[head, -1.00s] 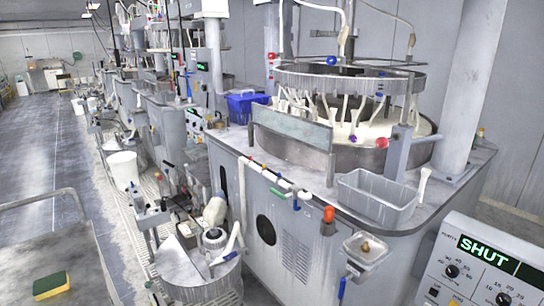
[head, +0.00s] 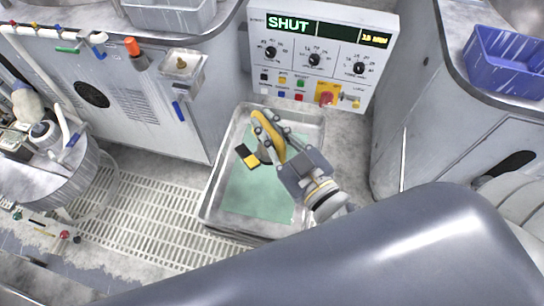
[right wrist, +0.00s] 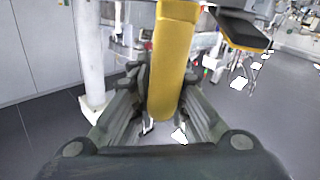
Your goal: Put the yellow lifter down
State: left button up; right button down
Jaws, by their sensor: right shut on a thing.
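The yellow lifter (head: 268,137) has a long yellow handle and a dark pad with a yellow edge. My right gripper (head: 279,143) is shut on the handle. In the right wrist view the yellow lifter's handle (right wrist: 172,65) stands between the fingers of the right gripper (right wrist: 160,100), with its dark pad at upper right. In the head view the lifter shows over a grey metal tray (head: 211,192) with a green mat (head: 262,192); I cannot tell its exact height. My left gripper is not in view.
A control panel (head: 325,55) reading SHUT stands behind the tray. A grey machine cabinet (head: 135,110) is at left, and another with a blue bin (head: 505,65) is at right. A slatted floor grating (head: 150,205) lies left of the tray. The mat's near part looks bare.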

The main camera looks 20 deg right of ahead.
jog(key=a+n+y, duration=0.1)
jog(key=a, duration=0.1)
jog(key=a+n+g+y, duration=0.1)
jog(key=a, duration=0.1)
jog(key=w+a+r+y, duration=0.1)
jog(key=a+y, duration=0.1)
jog(key=shift+n, duration=0.4)
jog(key=s+a+f+n+g+y+b, duration=0.1)
jog(key=s+a+f+n+g+y, duration=0.1)
jog(key=a+f+n+g+y, duration=0.7)
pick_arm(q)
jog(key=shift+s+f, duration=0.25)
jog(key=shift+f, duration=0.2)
pick_arm(e)
jog(key=w+d+f, duration=0.3)
jog(key=d, duration=0.5)
jog(key=w+d+f+m, duration=0.1)
jog(key=w+d+f, duration=0.2)
jog(key=d, duration=0.5)
jog(key=shift+w+h, duration=0.3)
jog(key=shift+w, duration=0.05)
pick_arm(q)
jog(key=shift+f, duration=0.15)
pick_arm(e)
jog(key=shift+d+f, duration=0.1)
jog(key=shift+f, duration=0.15)
jog(key=shift+f, duration=0.1)
